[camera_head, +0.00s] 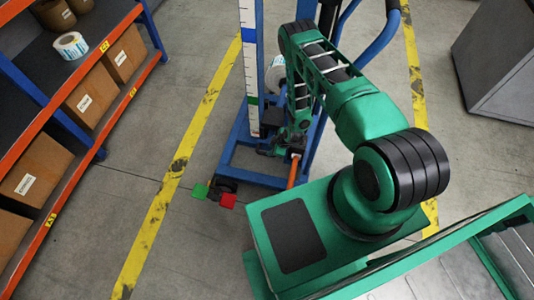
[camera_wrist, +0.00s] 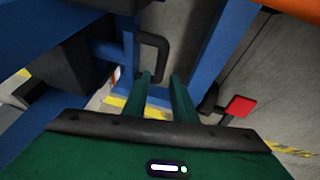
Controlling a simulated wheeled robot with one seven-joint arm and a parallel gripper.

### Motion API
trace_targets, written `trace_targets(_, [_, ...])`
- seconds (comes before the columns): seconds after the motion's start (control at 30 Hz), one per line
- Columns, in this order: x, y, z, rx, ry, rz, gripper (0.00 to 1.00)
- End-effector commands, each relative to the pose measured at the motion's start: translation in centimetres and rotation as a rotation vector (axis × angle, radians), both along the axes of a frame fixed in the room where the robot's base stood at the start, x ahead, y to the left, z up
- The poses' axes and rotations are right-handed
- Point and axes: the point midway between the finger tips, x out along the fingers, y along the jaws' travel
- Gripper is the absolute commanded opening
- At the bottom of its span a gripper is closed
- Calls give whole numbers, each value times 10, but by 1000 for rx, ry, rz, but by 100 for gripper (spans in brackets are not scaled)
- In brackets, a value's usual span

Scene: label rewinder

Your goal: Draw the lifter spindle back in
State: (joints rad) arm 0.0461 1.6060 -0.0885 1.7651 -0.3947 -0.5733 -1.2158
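The blue lifter (camera_head: 230,150) stands in the middle of the head view, with a marked mast (camera_head: 249,70). An orange rod (camera_head: 293,172), possibly the spindle, shows low on the lifter beside my wrist; an orange part (camera_wrist: 296,8) also shows at the top right of the wrist view. My gripper (camera_wrist: 161,77) has two green fingers with a clear gap between them. A black loop handle (camera_wrist: 152,38) lies just beyond the fingertips, one leg in line with the gap; I cannot tell whether they touch.
A red knob (camera_head: 227,201) and a green knob (camera_head: 200,191) stick out low at the lifter's front. A white roll (camera_head: 275,75) sits behind the mast. A shelf with boxes (camera_head: 90,100) stands left, a grey cabinet (camera_head: 500,60) right. Floor left of the lifter is clear.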

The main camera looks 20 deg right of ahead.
Motion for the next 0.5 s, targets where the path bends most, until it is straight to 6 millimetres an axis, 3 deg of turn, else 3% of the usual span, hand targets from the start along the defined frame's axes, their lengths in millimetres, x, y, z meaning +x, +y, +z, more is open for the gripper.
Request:
trace_targets(0.2, [13, 10, -36, 1, 0, 1, 25])
trace_targets(0.5, [23, 16, -60, 0, 1, 1, 25])
